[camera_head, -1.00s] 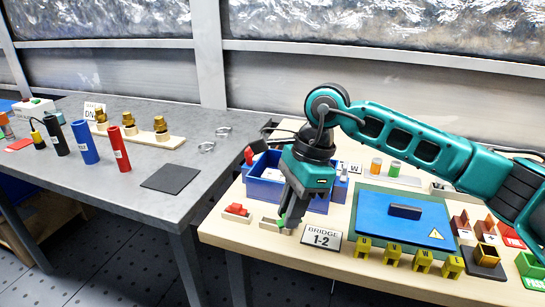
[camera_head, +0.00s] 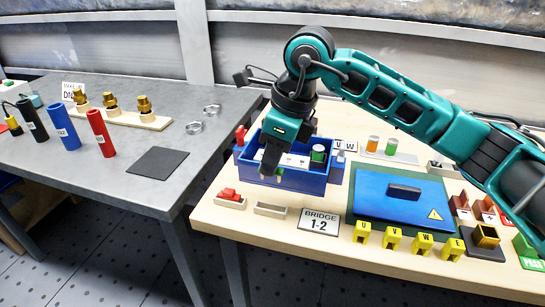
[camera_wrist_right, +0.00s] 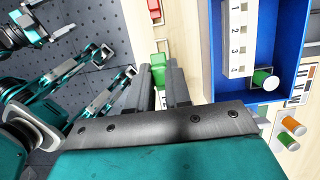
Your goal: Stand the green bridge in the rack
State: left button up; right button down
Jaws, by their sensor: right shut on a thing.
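My right gripper (camera_head: 274,174) is above the front of the blue box (camera_head: 312,187), shut on the green bridge. Only a small green part of the bridge (camera_head: 279,172) shows at its fingertips. In the right wrist view the green bridge (camera_wrist_right: 158,65) is between the finger ends. A low pale holder (camera_head: 270,209), the likely rack, is empty in front of the box; I cannot be sure it is the rack. Beside it, another pale holder (camera_head: 231,203) carries a red piece (camera_head: 230,194). Teal parts of mine show at the left of the wrist view; my left gripper's state is unclear.
A BRIDGE 1-2 sign (camera_head: 319,221) stands right of the empty holder. Several yellow pieces (camera_head: 393,239) line the front, before a blue panel (camera_head: 390,208). The box holds a numbered pale block (camera_wrist_right: 239,38) and a green-and-white cylinder (camera_wrist_right: 265,79).

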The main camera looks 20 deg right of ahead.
aim_at(276, 172)
jog(key=shift+f+b, duration=1.7)
jog(key=shift+f, duration=0.55)
jog(key=shift+f+b, duration=0.45)
jog(key=shift+f, duration=0.25)
pick_arm(q)
jog(key=shift+w+d+f+h, duration=0.4)
jog(key=shift+w+d+f, duration=0.3)
jog(key=shift+d, duration=0.15)
jog(key=shift+s+f, duration=0.1)
jog(key=shift+f, duration=0.05)
jog(key=shift+s+f, duration=0.15)
jog(key=shift+f, duration=0.05)
jog(key=shift+f+b, duration=0.2)
jog(key=shift+b, duration=0.2)
jog(key=shift+d+f+b, duration=0.1)
jog(key=shift+f+b, duration=1.1)
jog(key=shift+b, duration=0.1)
pick_arm(e)
jog(key=shift+f, duration=1.5)
